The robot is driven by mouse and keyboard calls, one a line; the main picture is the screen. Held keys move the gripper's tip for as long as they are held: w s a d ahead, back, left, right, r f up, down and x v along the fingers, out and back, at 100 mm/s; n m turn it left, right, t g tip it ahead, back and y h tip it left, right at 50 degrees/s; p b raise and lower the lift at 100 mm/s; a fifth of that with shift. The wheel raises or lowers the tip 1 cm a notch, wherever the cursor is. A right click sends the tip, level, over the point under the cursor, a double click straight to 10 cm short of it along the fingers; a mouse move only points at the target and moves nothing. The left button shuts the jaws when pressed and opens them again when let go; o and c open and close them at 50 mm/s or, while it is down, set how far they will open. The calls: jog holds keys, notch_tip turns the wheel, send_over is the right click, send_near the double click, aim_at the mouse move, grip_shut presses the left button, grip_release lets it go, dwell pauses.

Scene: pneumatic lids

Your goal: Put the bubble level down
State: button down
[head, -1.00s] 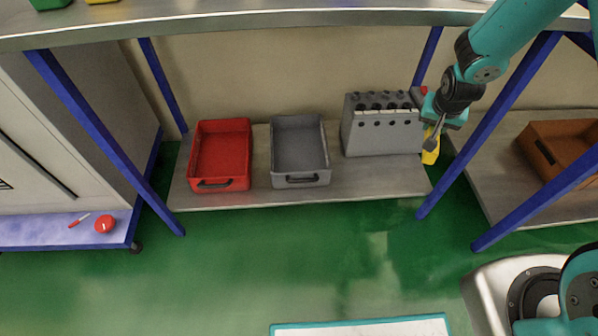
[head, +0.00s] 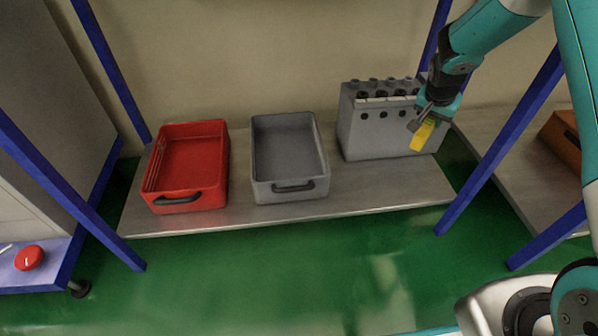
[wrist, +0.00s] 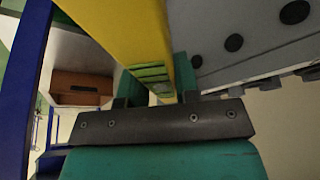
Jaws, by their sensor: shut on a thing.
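The bubble level is the yellow bar (head: 423,134) in the head view, tilted, in front of the right end of the grey holed block. My gripper (head: 432,111) is shut on its upper end, and its lower end hangs free above the shelf. In the wrist view the yellow level (wrist: 125,30) runs up from between my gripper's fingers (wrist: 155,80), with greenish marks on its side. The grey block's holed face (wrist: 235,40) is close beside it on the right. I cannot tell whether they touch.
The low metal shelf (head: 375,185) carries a red bin (head: 178,198), a grey bin (head: 290,190) and the grey holed block (head: 375,140). Blue legs (head: 500,150) stand right of the block. A brown bin (head: 562,140) is further right. Bare shelf lies in front of the block.

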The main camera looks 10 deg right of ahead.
jog(key=shift+w+d, duration=0.1)
jog(key=shift+w, duration=0.1)
notch_tip(320, 180, down, 20)
jog(key=b, duration=1)
jog(key=shift+f+b, duration=0.1)
jog(key=shift+b, duration=0.3)
jog(key=c, duration=0.8)
grip_release()
jog(key=shift+s, duration=0.1)
jog(key=shift+c, duration=0.2)
jog(key=shift+r, duration=0.2)
